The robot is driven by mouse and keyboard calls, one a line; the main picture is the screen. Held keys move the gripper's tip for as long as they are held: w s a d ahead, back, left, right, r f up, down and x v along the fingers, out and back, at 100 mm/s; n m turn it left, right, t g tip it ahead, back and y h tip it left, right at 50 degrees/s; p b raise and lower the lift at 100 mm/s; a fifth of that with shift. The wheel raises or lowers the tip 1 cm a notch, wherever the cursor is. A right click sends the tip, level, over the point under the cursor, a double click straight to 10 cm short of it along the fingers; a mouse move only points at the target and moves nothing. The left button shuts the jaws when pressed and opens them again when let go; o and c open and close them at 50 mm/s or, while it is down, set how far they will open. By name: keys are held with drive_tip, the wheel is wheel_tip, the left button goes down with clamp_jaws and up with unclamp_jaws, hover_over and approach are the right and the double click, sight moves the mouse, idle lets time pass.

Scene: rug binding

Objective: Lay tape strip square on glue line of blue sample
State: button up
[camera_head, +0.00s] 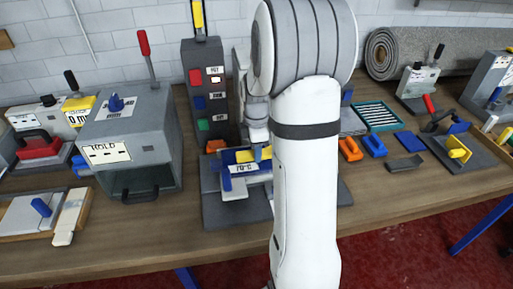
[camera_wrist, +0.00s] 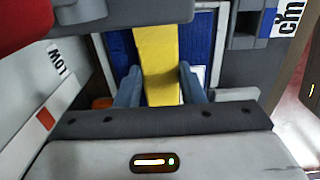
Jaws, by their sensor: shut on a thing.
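In the wrist view, a yellow tape strip (camera_wrist: 157,50) lies between the two blue-grey fingers of my gripper (camera_wrist: 160,88), which is shut on it. The strip runs away from me over the blue sample (camera_wrist: 121,50), which shows on both sides of it. I cannot tell whether the strip touches the sample, and the glue line is not distinguishable. In the head view, the yellow strip (camera_head: 245,156) and a blue patch (camera_head: 228,157) show at the grey station (camera_head: 240,210), beside my gripper (camera_head: 262,155). My arm hides its right part.
A grey box press (camera_head: 130,140) marked HOLD stands left of the station. A grey tower (camera_head: 207,100) with coloured tags stands behind it. Right of my arm are orange (camera_head: 350,149) and blue (camera_head: 374,146) pieces, a teal tray (camera_head: 378,116) and a yellow-handled fixture (camera_head: 458,153).

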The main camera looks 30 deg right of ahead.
drive_tip(key=shift+f, duration=0.15)
drive_tip(key=o, duration=1)
drive_tip(key=shift+c, duration=0.2)
wheel_tip(320, 180, up, 12)
drive_tip(key=s+a+m+t, duration=0.1)
drive_tip(key=s+a+m, duration=0.6)
drive_tip(key=s, duration=0.2)
drive_tip(key=s+a+f+m+t, duration=0.1)
drive_tip(key=s+a+m, duration=0.6)
drive_tip(key=s, duration=0.3)
drive_tip(key=shift+s+f+m+t, duration=0.15)
drive_tip(key=shift+s+m+t, duration=0.1)
drive_tip(key=shift+m+t, duration=0.15)
